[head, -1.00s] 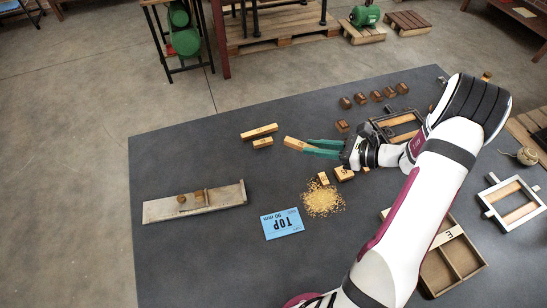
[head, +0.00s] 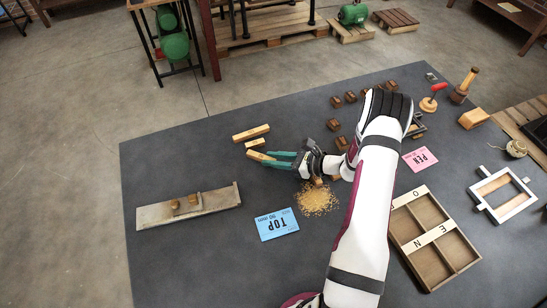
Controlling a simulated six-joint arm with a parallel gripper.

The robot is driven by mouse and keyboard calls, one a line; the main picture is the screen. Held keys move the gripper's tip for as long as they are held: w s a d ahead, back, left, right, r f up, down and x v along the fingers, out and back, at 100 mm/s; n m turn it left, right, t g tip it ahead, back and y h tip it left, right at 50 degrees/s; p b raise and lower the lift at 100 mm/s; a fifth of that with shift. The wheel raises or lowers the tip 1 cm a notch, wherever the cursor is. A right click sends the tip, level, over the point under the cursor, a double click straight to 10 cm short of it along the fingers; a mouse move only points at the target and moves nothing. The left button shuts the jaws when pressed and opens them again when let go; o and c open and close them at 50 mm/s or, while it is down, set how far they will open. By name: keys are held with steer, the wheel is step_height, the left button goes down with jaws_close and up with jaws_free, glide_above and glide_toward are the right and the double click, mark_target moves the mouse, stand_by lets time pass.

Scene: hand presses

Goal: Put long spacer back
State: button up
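My gripper (head: 273,159) has teal fingers and reaches left over the table, low near its back left part. It appears shut on a light wooden spacer block (head: 258,155), whose left end sticks out past the fingertips; the rest is hidden, so its full length cannot be told. A long wooden spacer (head: 251,133) lies just beyond it, with a shorter wooden spacer (head: 255,143) between that one and the held block. Whether the held block touches the table or hovers just above it cannot be told.
Sawdust (head: 317,199) lies in front of my gripper. A blue TOP card (head: 277,224) and a grey metal tray (head: 150,216) with small wooden blocks are nearer. A divided wooden box (head: 465,248) and a pink card (head: 420,158) lie right of my arm. The left back table is clear.

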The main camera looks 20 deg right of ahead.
steer(key=o, duration=0.3)
steer(key=shift+r, duration=0.1)
steer(key=v, duration=1.1)
steer(key=shift+s+d+r, duration=0.2)
steer(key=shift+r, duration=0.05)
steer(key=s+a+r+n+g, duration=0.3)
steer(key=a+r+n+g, duration=0.1)
steer(key=a+r+n, duration=0.3)
steer(key=s+a+r+n+g, duration=0.4)
steer(key=a+r, duration=0.3)
steer(key=a, duration=0.2)
steer(key=s+a+r+n+g+h, duration=0.1)
steer(key=s+n+h, duration=0.3)
steer(key=s, duration=0.4)
steer(key=s+a+r+n+h, duration=0.2)
steer(key=s+a+n+h, duration=0.1)
steer(key=s+n, duration=0.3)
steer(key=shift+s+r+g+h, duration=0.25)
steer(key=shift+s+g+h, duration=0.15)
steer(key=shift+s, duration=0.8)
